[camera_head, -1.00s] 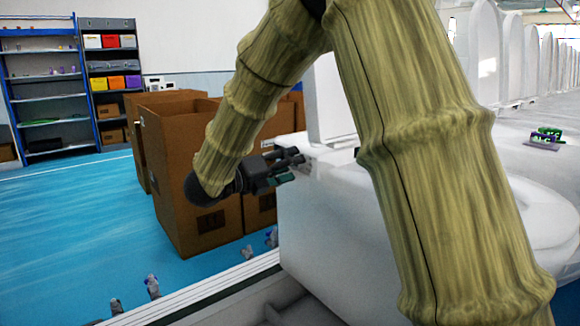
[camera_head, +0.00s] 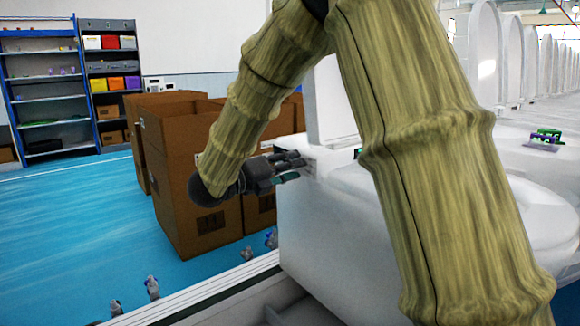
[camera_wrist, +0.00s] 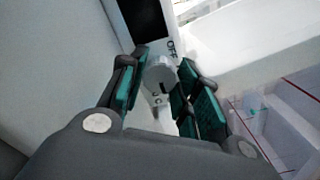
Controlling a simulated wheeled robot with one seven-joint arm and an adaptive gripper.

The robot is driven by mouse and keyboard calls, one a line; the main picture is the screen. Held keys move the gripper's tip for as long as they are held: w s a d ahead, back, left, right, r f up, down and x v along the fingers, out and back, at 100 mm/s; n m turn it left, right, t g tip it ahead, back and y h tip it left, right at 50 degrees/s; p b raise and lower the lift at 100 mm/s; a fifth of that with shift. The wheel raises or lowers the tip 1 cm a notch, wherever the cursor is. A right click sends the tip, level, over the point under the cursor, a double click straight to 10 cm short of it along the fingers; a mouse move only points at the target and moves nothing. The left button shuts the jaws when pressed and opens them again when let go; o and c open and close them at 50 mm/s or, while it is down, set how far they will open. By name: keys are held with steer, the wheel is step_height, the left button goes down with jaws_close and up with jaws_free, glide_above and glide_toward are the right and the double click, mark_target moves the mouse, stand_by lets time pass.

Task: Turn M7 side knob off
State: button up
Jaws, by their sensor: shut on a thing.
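In the wrist view the side knob (camera_wrist: 159,75) is a light grey round piece with a dark slot. It sits on a white face beside the printed word "OFF". My gripper (camera_wrist: 163,68) has its teal-padded fingers on either side of the knob and is closed on it. In the head view my gripper (camera_head: 294,167) reaches the left side of the white toilet unit (camera_head: 330,225) near its top edge. The knob itself is hidden there by the fingers.
Cardboard boxes (camera_head: 185,155) stand close behind and left of my gripper. More white toilets (camera_head: 485,60) line up at the right. A green and purple item (camera_head: 545,138) sits on the next toilet.

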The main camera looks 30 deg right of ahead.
steer(key=shift+r, duration=0.1)
steer(key=n+p, duration=1.4)
steer(key=n, duration=0.1)
steer(key=shift+n, duration=0.3)
steer(key=shift+f, duration=0.2)
steer(key=o, duration=1.1)
steer(key=shift+c, duration=0.2)
steer(key=shift+p, duration=0.3)
steer(key=s+a, duration=0.1)
steer(key=a, duration=1.1)
